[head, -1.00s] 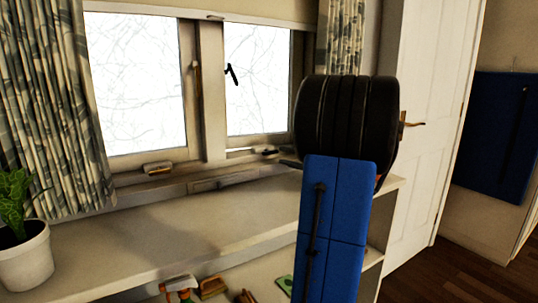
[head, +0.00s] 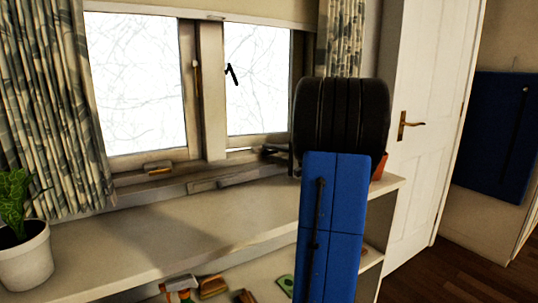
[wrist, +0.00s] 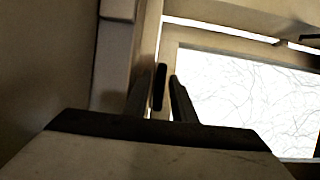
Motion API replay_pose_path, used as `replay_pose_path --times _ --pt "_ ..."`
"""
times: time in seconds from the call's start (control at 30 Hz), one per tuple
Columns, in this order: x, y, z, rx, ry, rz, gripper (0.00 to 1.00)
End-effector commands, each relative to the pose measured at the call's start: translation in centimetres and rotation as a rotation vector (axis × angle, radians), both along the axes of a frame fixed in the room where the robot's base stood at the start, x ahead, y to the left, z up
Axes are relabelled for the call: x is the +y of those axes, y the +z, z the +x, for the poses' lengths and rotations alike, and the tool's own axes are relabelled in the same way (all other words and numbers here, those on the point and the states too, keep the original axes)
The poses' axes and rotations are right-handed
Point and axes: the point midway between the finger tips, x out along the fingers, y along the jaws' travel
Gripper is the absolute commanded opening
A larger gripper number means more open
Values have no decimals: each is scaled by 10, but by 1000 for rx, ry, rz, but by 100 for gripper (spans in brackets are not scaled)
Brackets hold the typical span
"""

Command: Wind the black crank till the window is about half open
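The window (head: 258,80) is at the back of the head view. A thin bright strip shows below its right pane, like a narrow gap; the wrist view shows a similar strip beside the pane (wrist: 245,95). A small dark part on the sill (head: 270,151), below the right pane, looks like the black crank, partly hidden by my arm. In the wrist view a black rounded bar (wrist: 158,87), likely the crank's knob, stands between the fingers of my gripper (wrist: 167,82). The fingers are apart, with a slim gap on the bar's right. In the head view my arm hides most of the gripper.
A white shelf (head: 165,236) runs below the window, with a potted plant (head: 25,255) at its left end. An orange pot (head: 379,166) is behind my arm. Curtains (head: 55,110) hang at the sides. A black latch (head: 232,74) is on the right pane. A white door (head: 425,120) stands right.

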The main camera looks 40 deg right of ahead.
Motion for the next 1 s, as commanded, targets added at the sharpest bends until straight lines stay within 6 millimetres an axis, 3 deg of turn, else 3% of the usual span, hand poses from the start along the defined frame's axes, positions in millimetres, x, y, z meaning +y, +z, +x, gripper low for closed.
replay_pose_path --times 0.03,0.1,0.57,1.0 --pt "0 0 0 0 0 0 11" --pt "0 0 0 0 0 0 0" --pt "0 1 0 16 0 -72 0" --pt "1 2 0 99 0 -423 0"
